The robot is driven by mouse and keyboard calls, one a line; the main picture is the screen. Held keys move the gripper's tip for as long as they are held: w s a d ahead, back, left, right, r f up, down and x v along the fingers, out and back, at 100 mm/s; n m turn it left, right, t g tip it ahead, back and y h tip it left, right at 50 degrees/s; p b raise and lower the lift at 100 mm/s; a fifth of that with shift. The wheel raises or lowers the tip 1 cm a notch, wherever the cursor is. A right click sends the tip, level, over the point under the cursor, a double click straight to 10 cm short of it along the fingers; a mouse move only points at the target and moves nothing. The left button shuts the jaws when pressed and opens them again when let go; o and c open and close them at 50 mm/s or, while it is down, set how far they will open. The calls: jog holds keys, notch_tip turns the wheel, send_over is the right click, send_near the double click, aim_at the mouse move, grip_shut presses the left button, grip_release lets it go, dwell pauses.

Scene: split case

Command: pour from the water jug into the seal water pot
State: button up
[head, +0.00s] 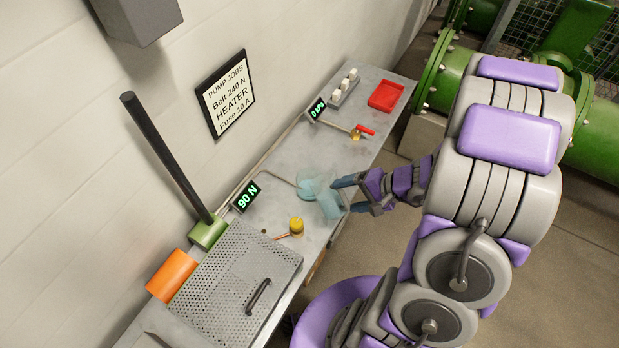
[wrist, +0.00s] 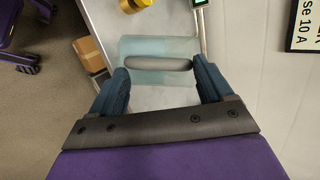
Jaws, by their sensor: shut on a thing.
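My gripper (head: 347,195) is shut on the pale blue, see-through water jug (head: 330,205) at the bench's front edge. In the wrist view my gripper (wrist: 160,72) has its two blue fingers at either end of the jug's grey handle (wrist: 158,64), with the jug's clear body (wrist: 140,48) beyond it. The jug looks tilted in the head view. A pale teal, see-through vessel, apparently the seal water pot (head: 310,184), is right beside the jug and partly overlapped by it. I cannot tell whether they touch, or whether water is flowing.
The grey bench (head: 345,153) runs along the wall. A red-handled valve (head: 362,131) and a red tray (head: 386,95) are farther along. A cardboard box (wrist: 88,54) is below the bench.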

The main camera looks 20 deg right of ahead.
jog(key=shift+w+a+r+g+h, duration=0.2)
jog(key=shift+w+g+h, duration=0.2)
jog(key=shift+w+g, duration=0.15)
dwell(0.9)
jog(key=shift+w+a+r+m+g+h, duration=0.2)
jog(key=shift+w+r+m+g+h, duration=0.15)
jog(key=shift+r+g, duration=0.25)
jog(key=shift+w+a+r+m+g+h, duration=0.15)
jog(key=shift+w+r+g+h, duration=0.1)
jog(key=shift+w+r+g, duration=0.25)
dwell(2.2)
jog(key=shift+s, duration=0.1)
jog(key=shift+s+d+f+t+y, duration=0.15)
jog(key=shift+s+f+t+y, duration=0.15)
jog(key=shift+s+f+t, duration=0.25)
jog(key=shift+s+d+f+t+y, duration=0.15)
jog(key=shift+s+f+t+y, duration=0.15)
jog(key=shift+s+f+t, duration=0.25)
jog(key=shift+d+f+n+t, duration=0.1)
jog(key=shift+d+n+t, duration=0.15)
jog(key=shift+n, duration=0.15)
